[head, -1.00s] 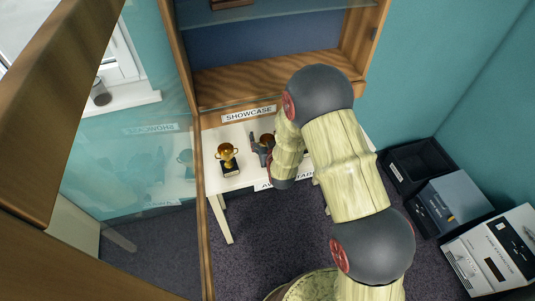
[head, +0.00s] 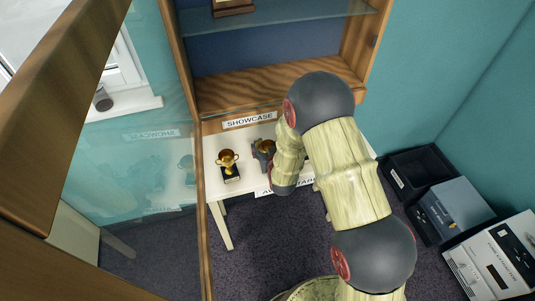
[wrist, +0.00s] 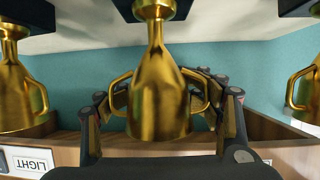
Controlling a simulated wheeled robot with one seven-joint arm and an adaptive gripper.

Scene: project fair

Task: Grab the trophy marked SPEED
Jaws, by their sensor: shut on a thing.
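A gold trophy cup (wrist: 158,95) with side handles and a dark base stands between my fingers in the wrist view, where it appears upside down. My gripper (wrist: 166,112) is shut on this middle trophy. In the head view, my gripper (head: 258,154) is around the trophy (head: 267,146) at the white table (head: 212,183), partly hidden by my arm. A second gold trophy (head: 228,162) stands upright to its left. The wrist view shows one trophy at the left edge (wrist: 16,95) and another at the right edge (wrist: 307,88). No SPEED marking is readable on any trophy.
The wooden showcase (head: 285,88) with a SHOWCASE label (head: 249,120) is above the table. A glass door with a wooden frame (head: 75,95) fills the left side. Dark and white boxes (head: 455,208) sit at the right. A LIGHT plate (wrist: 30,162) shows in the wrist view.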

